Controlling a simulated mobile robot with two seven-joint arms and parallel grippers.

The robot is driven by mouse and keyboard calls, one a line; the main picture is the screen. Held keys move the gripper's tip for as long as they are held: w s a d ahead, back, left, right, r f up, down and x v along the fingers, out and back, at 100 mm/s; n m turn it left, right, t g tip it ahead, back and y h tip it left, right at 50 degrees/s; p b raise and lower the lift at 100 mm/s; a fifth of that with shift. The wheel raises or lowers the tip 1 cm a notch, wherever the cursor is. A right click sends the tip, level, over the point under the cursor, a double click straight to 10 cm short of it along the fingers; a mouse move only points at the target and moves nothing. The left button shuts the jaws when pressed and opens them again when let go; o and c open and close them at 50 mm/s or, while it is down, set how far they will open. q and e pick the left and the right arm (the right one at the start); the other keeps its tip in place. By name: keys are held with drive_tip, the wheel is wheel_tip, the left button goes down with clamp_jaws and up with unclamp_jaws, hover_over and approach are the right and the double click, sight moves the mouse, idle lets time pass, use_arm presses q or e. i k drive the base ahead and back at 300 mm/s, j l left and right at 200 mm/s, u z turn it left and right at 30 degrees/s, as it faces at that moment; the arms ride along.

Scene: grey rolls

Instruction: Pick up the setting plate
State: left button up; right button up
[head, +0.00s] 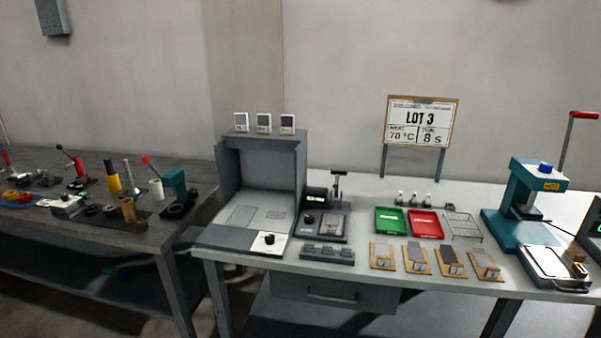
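I cannot tell for sure which object is the setting plate. Several small plates on wooden stands line the front of the white table: a light one (382,250), a grey one (415,258), a dark one (451,262) and a grey one at the right (484,264). A small plate also sits in the dark fixture (333,228) beside the grey booth. Neither of my grippers shows in the head view.
The table holds a grey booth (230,175), a green tray (391,221), a red tray (426,223), a wire rack (463,227) and a teal press (510,230). A LOT 3 sign (421,121) stands behind. A cluttered grey bench (160,232) is at left.

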sight(332, 224)
drive_tip(key=i+l, duration=0.1)
drive_tip(key=i, duration=0.45)
drive_tip(key=i+l, duration=0.15)
drive_tip(key=i, duration=0.4)
